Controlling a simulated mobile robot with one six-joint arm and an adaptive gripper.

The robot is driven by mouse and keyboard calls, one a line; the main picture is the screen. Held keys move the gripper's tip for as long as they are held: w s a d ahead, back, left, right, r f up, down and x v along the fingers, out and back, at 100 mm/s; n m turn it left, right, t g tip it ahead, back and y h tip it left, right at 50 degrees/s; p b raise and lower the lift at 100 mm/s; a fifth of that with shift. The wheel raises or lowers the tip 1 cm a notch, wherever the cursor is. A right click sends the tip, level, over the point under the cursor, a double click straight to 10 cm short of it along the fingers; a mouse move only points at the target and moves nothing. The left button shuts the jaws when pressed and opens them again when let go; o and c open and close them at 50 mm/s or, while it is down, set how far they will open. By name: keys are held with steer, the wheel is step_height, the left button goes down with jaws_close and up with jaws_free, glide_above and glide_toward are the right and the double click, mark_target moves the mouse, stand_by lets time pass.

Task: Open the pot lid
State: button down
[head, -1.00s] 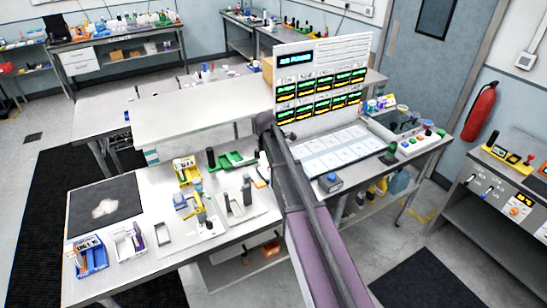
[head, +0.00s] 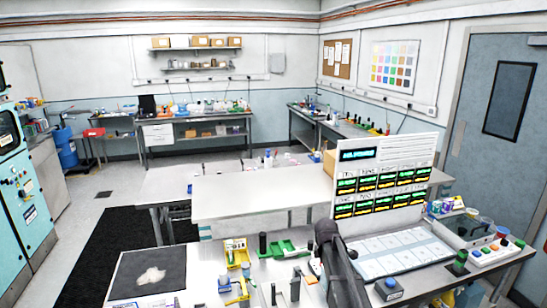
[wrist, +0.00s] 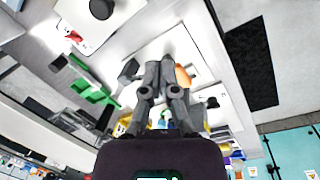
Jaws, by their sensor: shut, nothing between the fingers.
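My gripper (wrist: 160,68) shows in the wrist view with its grey fingers together and nothing between them. It is over the white worktop, in front of a pale plate and an orange item (wrist: 183,76) that it partly hides. I cannot pick out a pot or a pot lid for certain in either view. A round black piece (wrist: 101,9) on a white surface at the top of the wrist view could be a knob, but I cannot tell. In the head view my arm rises at the bottom centre, and my gripper is not visible there.
A green holder (head: 283,247) and a black cylinder (head: 263,243) stand on the near bench. A dark mat with a pale patch (head: 150,277) lies at its left. A tall panel with green displays (head: 383,180) stands at right. The raised white shelf (head: 262,197) is mostly clear.

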steer(key=s+a+f+m+b, duration=0.1)
steer(key=s+f+m+b, duration=0.2)
steer(key=s, duration=0.4)
steer(key=s+f+m+b, duration=0.3)
steer(key=s+m, duration=0.3)
steer(key=s, duration=0.2)
steer(key=s+a+f+m+g+y+b, duration=0.1)
steer(key=s+f+m+b, duration=0.2)
steer(key=s, duration=0.5)
steer(key=shift+s+a+f+m, duration=0.15)
steer(key=shift+a+f+m, duration=0.15)
steer(key=shift+f+m, duration=0.7)
steer(key=shift+r, duration=0.25)
